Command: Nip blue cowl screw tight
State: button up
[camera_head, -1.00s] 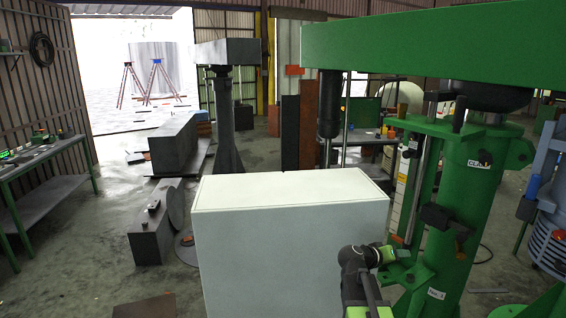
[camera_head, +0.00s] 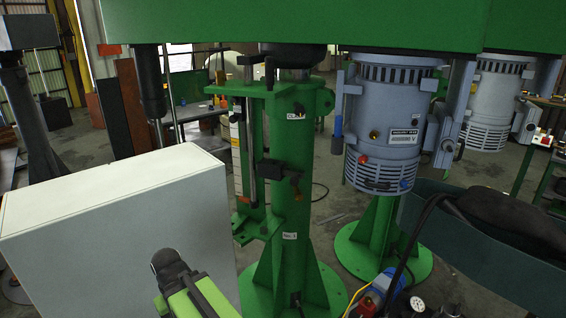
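The blue-grey motor (camera_head: 388,115) hangs under the green beam, right of centre. A small blue knob-like screw (camera_head: 404,183) sits on the motor's lower slatted cowl, at its right front. A similar red one (camera_head: 362,159) sits higher, on the cowl's left. How tight the blue screw is cannot be seen at this size. Part of my own arm, dark with bright green, shows at the bottom left, in front of the white cabinet and well left of the motor. I cannot make out my gripper's fingers, and nothing of mine touches the screw.
The large white cabinet (camera_head: 120,215) fills the lower left. The green column (camera_head: 290,190) stands between it and the motor. The green beam (camera_head: 300,25) crosses overhead. A dark teal cart (camera_head: 500,225) with hoses and gauges stands at lower right. A second similar motor (camera_head: 495,100) hangs behind.

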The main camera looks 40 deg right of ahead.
aim_at(404, 184)
jog(key=z, duration=3.8)
jog(key=i, duration=0.1)
jog(key=u, duration=1.75)
jog(key=k, duration=1)
jog(key=u, duration=0.2)
jog(key=i, duration=0.95)
jog(key=z, duration=0.1)
